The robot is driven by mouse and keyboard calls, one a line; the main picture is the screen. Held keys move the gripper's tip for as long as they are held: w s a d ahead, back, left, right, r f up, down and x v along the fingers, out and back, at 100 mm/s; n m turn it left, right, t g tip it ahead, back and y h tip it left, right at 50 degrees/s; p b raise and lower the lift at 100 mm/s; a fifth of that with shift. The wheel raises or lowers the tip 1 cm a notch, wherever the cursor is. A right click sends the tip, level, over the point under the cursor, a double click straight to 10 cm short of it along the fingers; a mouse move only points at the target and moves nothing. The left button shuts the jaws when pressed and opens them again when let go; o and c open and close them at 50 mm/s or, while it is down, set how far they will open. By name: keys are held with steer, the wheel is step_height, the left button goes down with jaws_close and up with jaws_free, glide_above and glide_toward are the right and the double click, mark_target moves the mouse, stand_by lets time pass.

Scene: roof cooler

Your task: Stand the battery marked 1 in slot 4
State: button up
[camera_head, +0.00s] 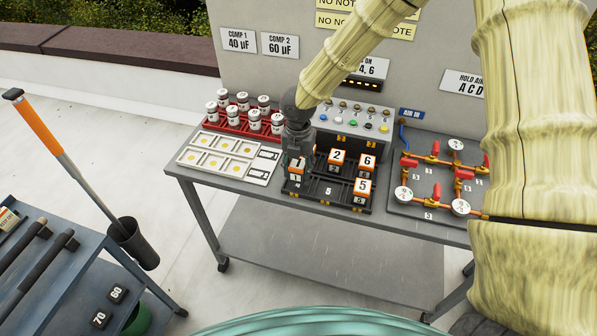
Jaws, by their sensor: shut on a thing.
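My gripper (297,154) points down at the left end of the black battery tray (328,205) and is shut on the battery marked 1 (297,166). This battery has a white and orange top and stands over the tray's left part. I cannot tell whether it touches the tray floor. The slot label just below it is too small to read surely, so slot 4 is not clearly identified. Batteries marked 2 (337,157), 6 (368,161) and 5 (363,187) stand in the tray's middle and right. The front middle slot, labelled 5, looks empty.
A red rack (238,128) of white capacitors and a pale panel (230,158) lie to the left. A button box (352,124) stands behind the tray. A board of orange pipes and gauges (430,185) is at right. A dark blue cart (70,290) stands front left.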

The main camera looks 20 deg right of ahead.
mark_target(298, 176)
steer(key=shift+f+p, duration=0.8)
steer(key=shift+f, duration=0.95)
steer(key=shift+f, duration=0.1)
steer(key=o, duration=1.3)
steer(key=shift+c, duration=0.2)
step_height(298, 176, up, 12)
steer(key=b, duration=0.3)
steer(key=shift+b, duration=0.3)
